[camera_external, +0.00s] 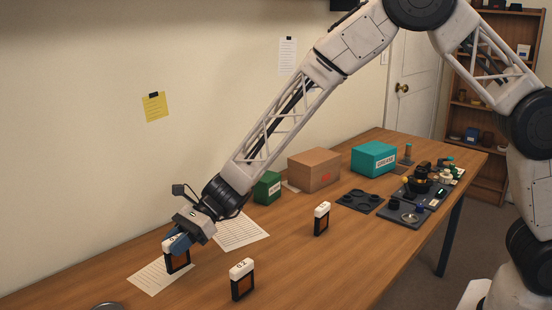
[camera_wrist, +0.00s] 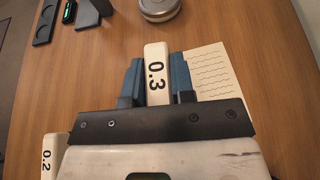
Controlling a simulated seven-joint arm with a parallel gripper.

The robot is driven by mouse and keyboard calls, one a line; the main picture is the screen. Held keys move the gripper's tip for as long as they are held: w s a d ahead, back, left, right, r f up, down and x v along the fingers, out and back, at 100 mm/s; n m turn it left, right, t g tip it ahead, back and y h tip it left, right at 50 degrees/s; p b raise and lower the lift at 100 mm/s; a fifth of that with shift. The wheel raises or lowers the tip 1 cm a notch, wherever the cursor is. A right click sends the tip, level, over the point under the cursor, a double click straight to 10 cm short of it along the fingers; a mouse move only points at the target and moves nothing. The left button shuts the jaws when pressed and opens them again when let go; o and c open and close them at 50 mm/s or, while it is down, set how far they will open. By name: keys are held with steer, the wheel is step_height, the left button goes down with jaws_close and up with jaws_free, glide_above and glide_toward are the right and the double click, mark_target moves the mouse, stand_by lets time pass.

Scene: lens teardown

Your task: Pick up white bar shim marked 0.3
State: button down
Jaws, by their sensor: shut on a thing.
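The white bar shim marked 0.3 (camera_wrist: 156,72) is between the two blue fingers of my gripper (camera_wrist: 157,78) in the wrist view, its black number facing the camera. In the external view my gripper (camera_external: 178,243) is at the left part of the table, shut on this shim (camera_external: 177,262), which has a white top and a dark frame with a brown-orange face. The fingers cover part of its top. The shim looks upright beside a paper sheet; I cannot tell whether its base touches the table.
A similar shim (camera_external: 242,279) stands to the right, and another (camera_external: 321,218) stands farther back. A shim marked 0.2 (camera_wrist: 47,155) shows at the wrist view's lower left. Paper sheets (camera_external: 150,278) lie nearby. A round metal thing (camera_wrist: 159,8) is at the wrist view's top. Boxes (camera_external: 315,170) stand farther back.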

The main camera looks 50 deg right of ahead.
steer(key=s+d+r, duration=0.1)
steer(key=s+d, duration=0.6)
steer(key=s, duration=0.2)
steer(key=shift+s, duration=0.35)
